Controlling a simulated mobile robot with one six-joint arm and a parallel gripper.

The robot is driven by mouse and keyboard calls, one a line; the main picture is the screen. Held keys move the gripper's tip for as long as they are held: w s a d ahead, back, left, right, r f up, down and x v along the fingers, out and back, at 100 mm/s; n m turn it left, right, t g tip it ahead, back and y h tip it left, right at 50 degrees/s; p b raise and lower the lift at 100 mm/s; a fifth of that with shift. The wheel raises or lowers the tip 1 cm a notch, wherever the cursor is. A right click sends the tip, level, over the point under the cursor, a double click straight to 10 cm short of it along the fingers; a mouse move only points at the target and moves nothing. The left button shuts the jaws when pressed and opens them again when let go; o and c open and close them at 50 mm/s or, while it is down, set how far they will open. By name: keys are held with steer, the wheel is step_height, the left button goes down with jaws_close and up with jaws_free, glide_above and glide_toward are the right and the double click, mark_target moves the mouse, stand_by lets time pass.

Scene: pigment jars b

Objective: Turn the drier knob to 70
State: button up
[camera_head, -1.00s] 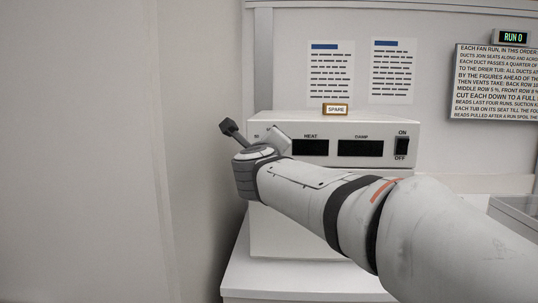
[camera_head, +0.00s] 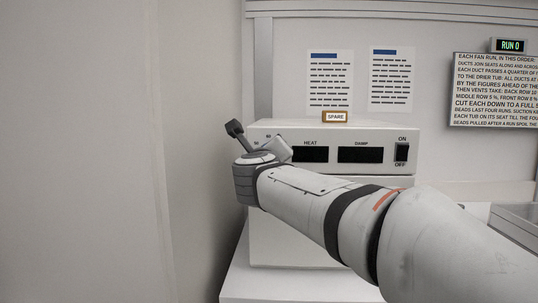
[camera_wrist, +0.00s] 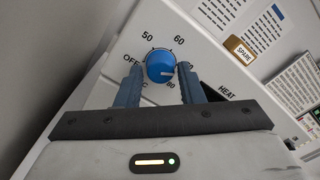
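The blue drier knob (camera_wrist: 160,66) shows in the wrist view on the sloping white front of the drier. Around it are printed OFF, 50, 60, a figure partly hidden by the right finger, and 80. I cannot make out clearly where its mark points. My gripper (camera_wrist: 159,69) has its two blue-grey fingers on either side of the knob, with a narrow gap showing at each side. In the head view the drier (camera_head: 330,131) stands on a white counter, and my arm hides the knob and fingers.
The drier's front has HEAT (camera_head: 310,154) and DAMP (camera_head: 360,154) displays, both dark, and an ON/OFF switch (camera_head: 402,152). A SPARE tag (camera_head: 336,117) sits on its top. A wall (camera_head: 205,150) stands close on the left. A RUN 0 display (camera_head: 510,46) is at upper right.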

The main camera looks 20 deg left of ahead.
steer(key=shift+o, duration=1.4)
steer(key=shift+s+r, duration=0.1)
steer(key=shift+s, duration=0.05)
steer(key=v, duration=0.7)
steer(key=shift+s+d, duration=0.15)
steer(key=shift+s, duration=0.15)
